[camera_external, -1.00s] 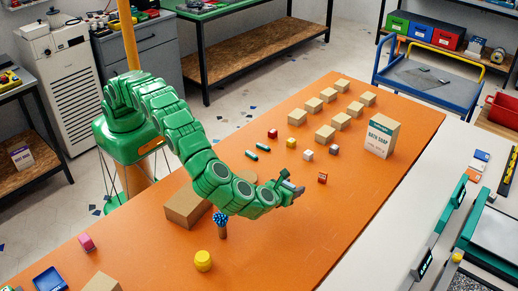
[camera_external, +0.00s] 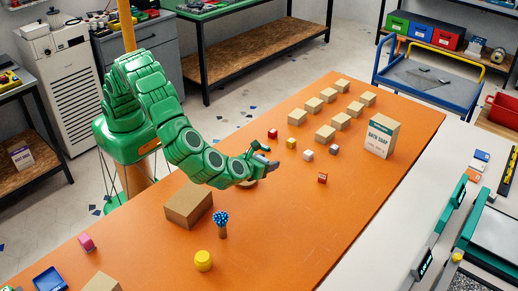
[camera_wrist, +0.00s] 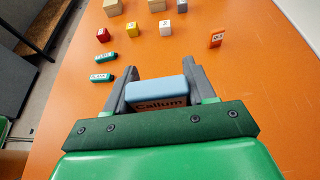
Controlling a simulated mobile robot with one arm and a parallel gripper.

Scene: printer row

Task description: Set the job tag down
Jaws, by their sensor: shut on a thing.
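My gripper (camera_external: 264,154) is low over the orange table (camera_external: 345,215), near its far left edge. In the wrist view my gripper (camera_wrist: 162,76) is shut on the job tag (camera_wrist: 156,92), a small block with a light blue top and a brown face reading "Callum". The tag sits between the two grey fingers. In the external view I cannot clearly make out the tag. Two green labelled cylinders (camera_wrist: 103,77) lie just left of the fingers in the wrist view; my gripper mostly hides them in the external view.
Beyond my gripper are a red cube (camera_external: 272,133), a yellow block (camera_external: 291,143), a white cube (camera_external: 307,155) and an orange-red numbered piece (camera_external: 322,178). Several cardboard boxes and a soap box (camera_external: 383,136) stand farther right.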

